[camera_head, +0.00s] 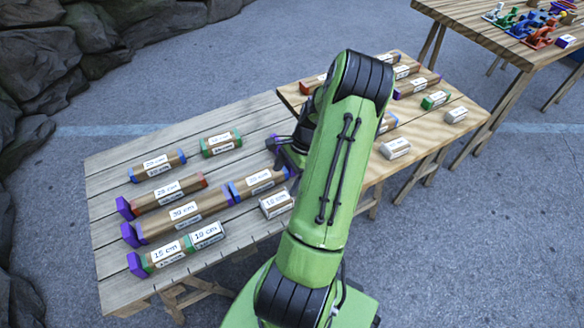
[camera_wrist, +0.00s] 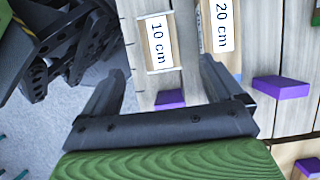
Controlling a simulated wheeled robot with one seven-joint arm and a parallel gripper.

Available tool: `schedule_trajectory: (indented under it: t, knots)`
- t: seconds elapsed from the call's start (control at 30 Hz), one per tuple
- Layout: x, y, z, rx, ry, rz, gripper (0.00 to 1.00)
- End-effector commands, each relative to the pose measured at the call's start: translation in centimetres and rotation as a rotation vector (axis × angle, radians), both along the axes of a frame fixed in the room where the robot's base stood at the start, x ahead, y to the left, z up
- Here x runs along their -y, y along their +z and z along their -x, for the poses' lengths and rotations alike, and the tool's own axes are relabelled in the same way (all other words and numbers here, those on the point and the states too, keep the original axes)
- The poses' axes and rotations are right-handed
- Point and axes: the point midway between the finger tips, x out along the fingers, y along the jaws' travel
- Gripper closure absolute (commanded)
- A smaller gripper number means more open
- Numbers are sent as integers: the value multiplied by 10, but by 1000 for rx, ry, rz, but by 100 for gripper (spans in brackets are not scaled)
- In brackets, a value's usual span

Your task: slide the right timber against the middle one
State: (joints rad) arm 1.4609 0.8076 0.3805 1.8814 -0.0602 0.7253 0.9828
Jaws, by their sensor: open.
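The right timber (camera_head: 276,203) is a short pale piece marked 10 cm, lying on the slatted table in the front row. The middle timber (camera_head: 206,236), also marked 10 cm, lies to its left in line with it, with bare table between them. The left timber (camera_head: 165,253), marked 15 cm, has a green end and adjoins the middle one. In the wrist view the right timber (camera_wrist: 159,43) shows beyond my gripper (camera_wrist: 160,82), lined up between its fingers. My gripper is open and empty. In the head view my arm mostly hides it.
A 20 cm timber (camera_wrist: 222,25) lies alongside the right timber, seen also in the head view (camera_head: 258,180). Purple blocks (camera_wrist: 171,98) (camera_wrist: 281,88) stand near my fingers. Other timbers (camera_head: 185,212) fill the rows behind. A second table (camera_head: 470,112) adjoins on the right.

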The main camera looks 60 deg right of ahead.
Motion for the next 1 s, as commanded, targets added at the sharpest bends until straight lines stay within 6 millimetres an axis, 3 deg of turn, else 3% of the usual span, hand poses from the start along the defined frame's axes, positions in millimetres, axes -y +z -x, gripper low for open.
schedule_trajectory:
  t: [0.1, 0.5, 0.93, 1.0]
  knots:
    - [-9, -27, -4, -1, 1, -3, 6]
    - [-33, -93, -19, 0, 1, -1, 6]
    - [-36, -102, -21, -1, 0, 2, 6]
    - [-36, -102, -21, -1, 0, 1, 17]
